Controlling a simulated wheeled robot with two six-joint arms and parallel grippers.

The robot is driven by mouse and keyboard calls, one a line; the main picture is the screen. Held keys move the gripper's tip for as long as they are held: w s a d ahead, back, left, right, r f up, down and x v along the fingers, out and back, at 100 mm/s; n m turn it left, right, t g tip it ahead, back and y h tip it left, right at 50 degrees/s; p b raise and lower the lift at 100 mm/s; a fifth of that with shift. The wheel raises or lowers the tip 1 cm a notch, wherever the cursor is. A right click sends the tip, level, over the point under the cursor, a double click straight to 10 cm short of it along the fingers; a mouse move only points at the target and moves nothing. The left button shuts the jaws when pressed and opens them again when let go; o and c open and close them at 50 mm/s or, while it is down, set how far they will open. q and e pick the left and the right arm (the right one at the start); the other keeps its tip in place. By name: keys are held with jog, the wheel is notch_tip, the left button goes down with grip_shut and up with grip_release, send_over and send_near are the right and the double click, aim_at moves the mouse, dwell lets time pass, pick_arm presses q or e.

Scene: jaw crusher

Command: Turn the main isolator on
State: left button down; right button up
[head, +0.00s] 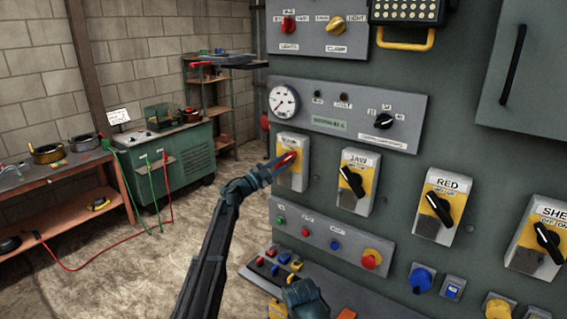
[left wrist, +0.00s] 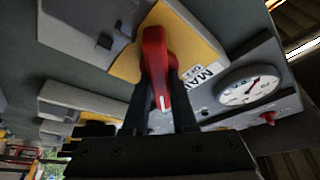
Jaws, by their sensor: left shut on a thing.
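The main isolator is a yellow and grey switch plate (head: 291,146) on the green panel, with a red handle (head: 287,160). In the left wrist view the red handle (left wrist: 155,62) stands in front of the yellow plate (left wrist: 190,40), beside a partly hidden label reading "MAI". My left gripper (head: 272,170) is at the handle. Its two dark fingers (left wrist: 163,112) are on either side of the handle's white-marked end, shut on it. A dark teal part of my right arm (head: 305,296) shows low in the head view; its fingers cannot be made out.
Switches with black handles, marked JAW (head: 352,183), RED (head: 440,207) and SHE (head: 547,240), sit to the right. A round gauge (head: 284,102) is just above the isolator. A button strip (head: 310,229) is below. Open floor lies left, before a workbench (head: 60,185) and green cabinet (head: 165,160).

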pick_arm(q)
jog(key=c, duration=0.7)
grip_release()
jog(key=shift+b+v, duration=1.9)
jog(key=shift+v, duration=5)
jog(key=shift+r, duration=0.1)
